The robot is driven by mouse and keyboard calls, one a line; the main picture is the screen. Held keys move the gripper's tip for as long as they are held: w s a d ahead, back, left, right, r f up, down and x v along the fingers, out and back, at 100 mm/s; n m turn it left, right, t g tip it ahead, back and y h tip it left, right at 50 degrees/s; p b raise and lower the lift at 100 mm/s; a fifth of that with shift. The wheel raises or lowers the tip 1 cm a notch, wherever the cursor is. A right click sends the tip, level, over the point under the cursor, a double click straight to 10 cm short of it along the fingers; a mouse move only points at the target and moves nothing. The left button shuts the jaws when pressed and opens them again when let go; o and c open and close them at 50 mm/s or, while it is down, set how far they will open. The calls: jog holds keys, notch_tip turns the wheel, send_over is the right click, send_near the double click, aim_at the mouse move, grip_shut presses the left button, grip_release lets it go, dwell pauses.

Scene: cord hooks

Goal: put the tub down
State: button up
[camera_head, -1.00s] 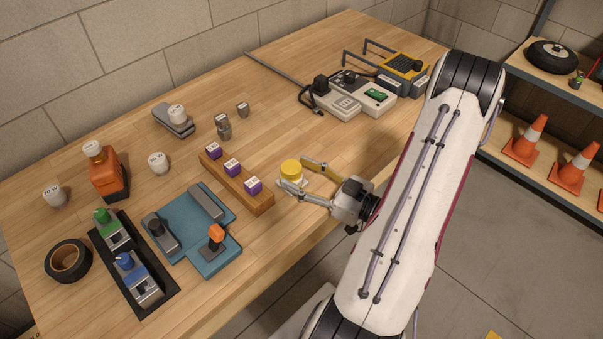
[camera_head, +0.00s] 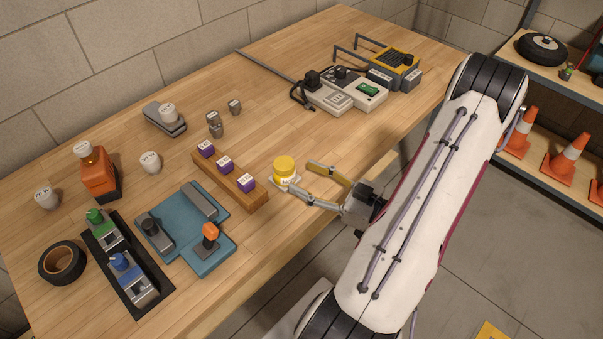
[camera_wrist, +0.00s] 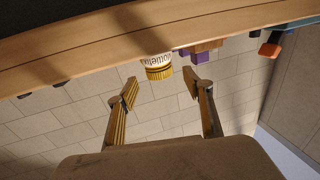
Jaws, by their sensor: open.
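In the wrist view the tub (camera_wrist: 159,66) shows beyond and between the open fingertips (camera_wrist: 162,81), clear of both. Nothing is held.
A wooden rail with purple-and-white blocks (camera_head: 228,177) is just left of the tub. A teal tray with an orange-topped lever (camera_head: 202,249) lies at the front left. Grey devices (camera_head: 343,90) stand at the back right. Bench right of the tub is clear.

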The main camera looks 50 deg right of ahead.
jog(key=shift+v, duration=1.7)
jog(key=shift+o, duration=0.5)
jog(key=shift+a, duration=0.1)
